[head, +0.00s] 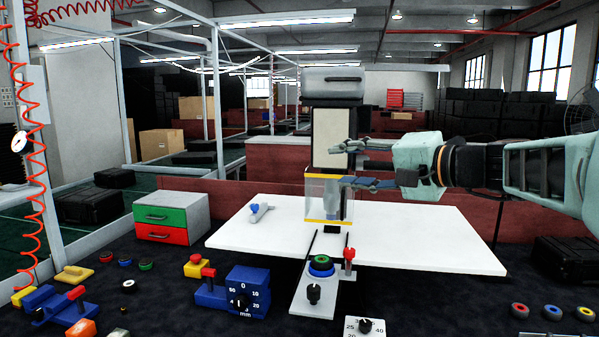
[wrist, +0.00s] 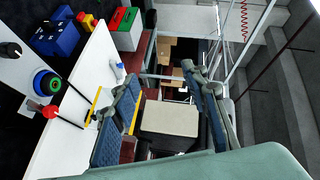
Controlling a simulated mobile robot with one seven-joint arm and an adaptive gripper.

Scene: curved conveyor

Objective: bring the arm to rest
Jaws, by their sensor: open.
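My arm (head: 540,172) reaches in from the right of the head view, roughly level. My gripper (head: 343,164) points left in front of the dark machine column, at about the height of the clear guard's upper part. Its two fingers are spread apart with nothing between them. In the wrist view my gripper (wrist: 163,78) also shows both blue-padded fingers wide apart and empty. Whether the lower finger touches the clear guard (head: 322,196) cannot be told.
The machine column (head: 332,90) stands behind the gripper. A white table (head: 420,240) lies below, with a small blue-and-white part (head: 260,211) on its left. The table's right side is clear.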

